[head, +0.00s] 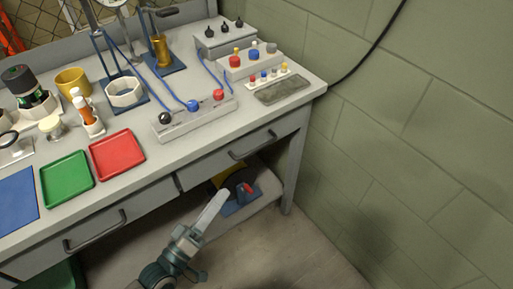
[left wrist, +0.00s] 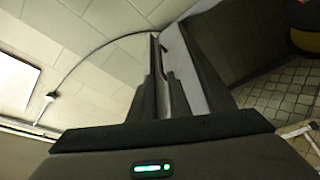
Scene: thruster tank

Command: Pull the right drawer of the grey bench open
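The grey bench (head: 215,130) stands against the wall in the head view. Its right drawer (head: 205,172) looks flush with the bench front and carries a dark bar handle (head: 253,145). My left gripper (head: 212,209) is in front of the bench, below and left of that handle and apart from it. A pale narrow part points up and right; whether the fingers are open cannot be made out. In the left wrist view, dark finger shapes (left wrist: 170,75) rise from the palm, with no handle clearly between them. My right gripper is not in view.
The left drawer (head: 140,205) with its handle (head: 95,233) is beside the right one. A lower shelf holds a blue item with a red knob (head: 246,189). Trays and fixtures crowd the top, including a red tray (head: 117,154). The floor (head: 290,250) right of my arm is clear.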

